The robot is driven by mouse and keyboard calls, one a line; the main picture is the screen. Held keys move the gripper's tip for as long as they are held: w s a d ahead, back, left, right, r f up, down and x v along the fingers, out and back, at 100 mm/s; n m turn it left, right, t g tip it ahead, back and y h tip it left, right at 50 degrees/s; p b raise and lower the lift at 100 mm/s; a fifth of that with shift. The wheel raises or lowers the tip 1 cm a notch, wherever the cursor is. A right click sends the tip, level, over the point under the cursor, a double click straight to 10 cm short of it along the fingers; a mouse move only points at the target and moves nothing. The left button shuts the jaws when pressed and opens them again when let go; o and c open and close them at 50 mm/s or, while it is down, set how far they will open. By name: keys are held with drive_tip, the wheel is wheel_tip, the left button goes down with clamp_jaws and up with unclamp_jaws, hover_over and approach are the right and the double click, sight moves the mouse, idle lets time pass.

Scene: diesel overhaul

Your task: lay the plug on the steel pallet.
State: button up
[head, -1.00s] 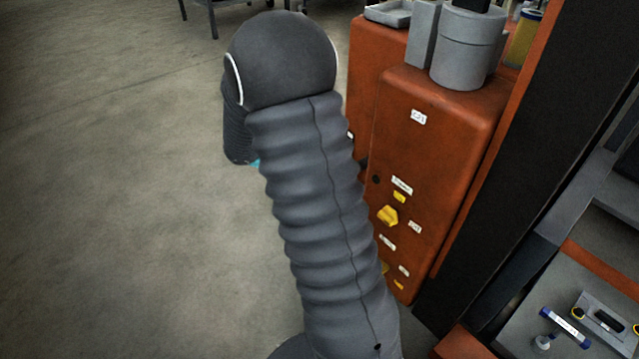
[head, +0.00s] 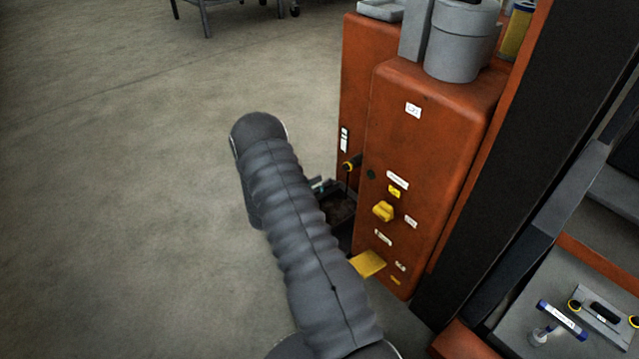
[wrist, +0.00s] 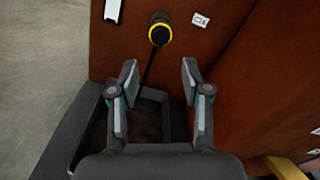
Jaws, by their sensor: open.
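A dark round-ended piece with a yellow ring, which looks like the plug (wrist: 159,30), sits against the orange machine wall. It also shows in the head view (head: 351,164). A thin dark rod or cord runs down from it. My gripper (wrist: 160,80) is open, with its two fingers either side of that line and the yellow-ringed piece beyond the fingertips. Nothing is held. In the head view my arm hides most of the gripper. I cannot identify the steel pallet for certain.
A dark open box (wrist: 150,110) with a brown inside lies below my fingers, by the orange machine (head: 425,130). A yellow knob (head: 383,211) and yellow flap (head: 368,263) stick out of its face. A grey surface (head: 515,325) with small parts is at lower right. Floor at left is clear.

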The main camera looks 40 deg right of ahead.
sight(344, 168)
drive_tip(key=d, duration=0.6)
drive_tip(key=shift+w+d+b, duration=0.2)
drive_tip(key=shift+d+b, duration=0.1)
drive_tip(key=shift+d, duration=0.05)
drive_tip(key=shift+w+d+b, duration=0.1)
drive_tip(key=shift+d+b, duration=0.2)
drive_tip(key=shift+d, duration=0.65)
drive_tip(key=shift+c, duration=0.3)
clamp_jaws()
